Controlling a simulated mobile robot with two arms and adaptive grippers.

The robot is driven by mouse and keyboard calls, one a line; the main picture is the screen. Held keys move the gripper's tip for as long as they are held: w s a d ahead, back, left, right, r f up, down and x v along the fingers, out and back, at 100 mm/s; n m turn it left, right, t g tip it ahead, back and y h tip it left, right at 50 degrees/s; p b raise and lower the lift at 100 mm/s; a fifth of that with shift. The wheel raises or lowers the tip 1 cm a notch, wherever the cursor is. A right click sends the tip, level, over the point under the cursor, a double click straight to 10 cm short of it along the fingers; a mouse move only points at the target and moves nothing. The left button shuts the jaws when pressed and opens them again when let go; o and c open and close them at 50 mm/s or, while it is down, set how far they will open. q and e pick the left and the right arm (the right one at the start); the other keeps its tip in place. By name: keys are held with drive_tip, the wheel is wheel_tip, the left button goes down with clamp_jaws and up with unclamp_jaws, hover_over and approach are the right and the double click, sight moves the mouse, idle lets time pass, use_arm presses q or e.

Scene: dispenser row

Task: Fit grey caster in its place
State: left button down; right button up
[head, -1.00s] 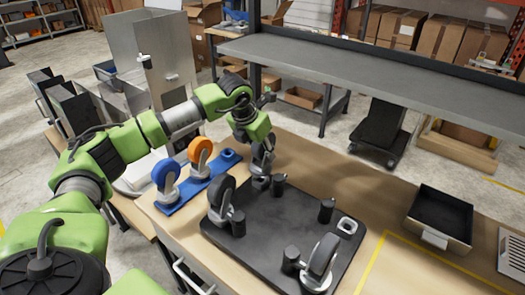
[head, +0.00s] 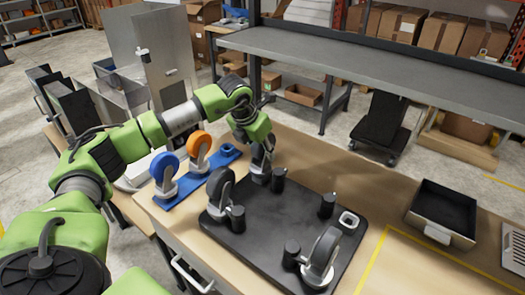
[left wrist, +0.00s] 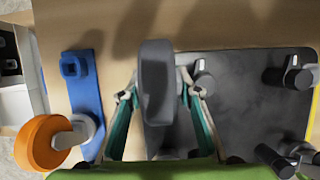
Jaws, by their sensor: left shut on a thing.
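My left gripper (head: 260,146) is shut on the grey caster (head: 261,168), at the back left corner of the black base plate (head: 285,205). In the left wrist view the caster's dark wheel (left wrist: 157,82) stands between the two fingers. The caster's lower end is down at that corner of the plate. The gripper and wheel hide the contact, so I cannot tell whether it is fully seated. Two other grey-wheeled casters stand on the plate, at its left (head: 220,190) and front right (head: 322,256). A light square socket (head: 348,222) at the right corner is empty. My right gripper is not in view.
A blue rack (head: 185,192) left of the plate holds a blue caster (head: 165,172) and an orange caster (head: 199,150); its far socket (head: 229,150) is empty. Black posts (head: 327,205) rise from the plate near the casters. A black bin (head: 443,212) stands at right.

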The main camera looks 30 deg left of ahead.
use_arm(q)
drive_tip(key=shift+f+b, duration=0.4)
drive_tip(key=shift+f, duration=0.15)
drive_tip(key=c, duration=1.4)
unclamp_jaws()
drive_tip(key=shift+r, duration=0.1)
drive_tip(key=shift+c, duration=0.2)
